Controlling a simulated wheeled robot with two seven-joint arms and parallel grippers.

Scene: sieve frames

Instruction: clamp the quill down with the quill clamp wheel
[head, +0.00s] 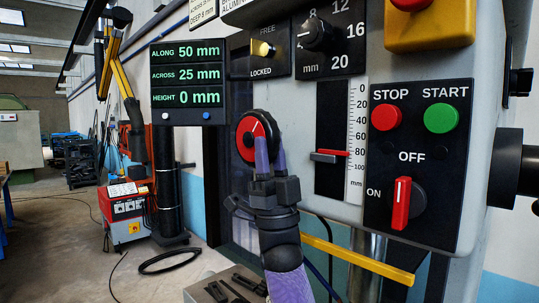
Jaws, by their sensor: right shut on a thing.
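A red round wheel with a black rim (250,129) sits on the left side of the machine head. No label on it can be read; it looks like the quill clamp wheel. My right gripper (270,148) reaches up from below, its purple fingers shut on the wheel's lower right rim. The fingers hide part of the rim. A yellow knob (263,49) between the words FREE and LOCKED is above the wheel. The depth scale (357,140) has a red pointer (332,153) near 80. My left gripper is not in view.
A display (188,85) reads along 50, across 25, height 0 mm. STOP (385,117) and START (441,118) buttons and a red switch (402,203) are at right. A yellow bar (358,262) crosses below the head. A red welding unit (127,213) stands left.

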